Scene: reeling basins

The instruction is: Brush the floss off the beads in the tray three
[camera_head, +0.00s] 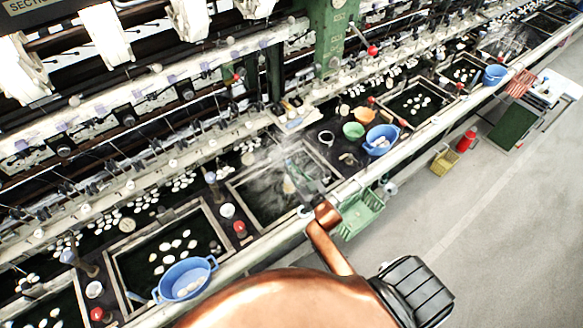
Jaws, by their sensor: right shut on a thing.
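My right arm, copper coloured, reaches up from the bottom, and my right gripper (305,178) is over the steaming dark basin (262,207) in the middle. The gripper is small and blurred by steam. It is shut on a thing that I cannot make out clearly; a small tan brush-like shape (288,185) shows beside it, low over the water. White beads lie in the dark basin to the left (112,262) and in a basin to the right (383,98). Steam hides any beads or floss under the gripper. I cannot tell which basin is tray three. My left gripper is not in view.
A blue tub (186,268) stands at the front left, another blue tub (388,131) right of the steaming basin, near a green bowl (353,129). A pale rail (345,187) runs along the front.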

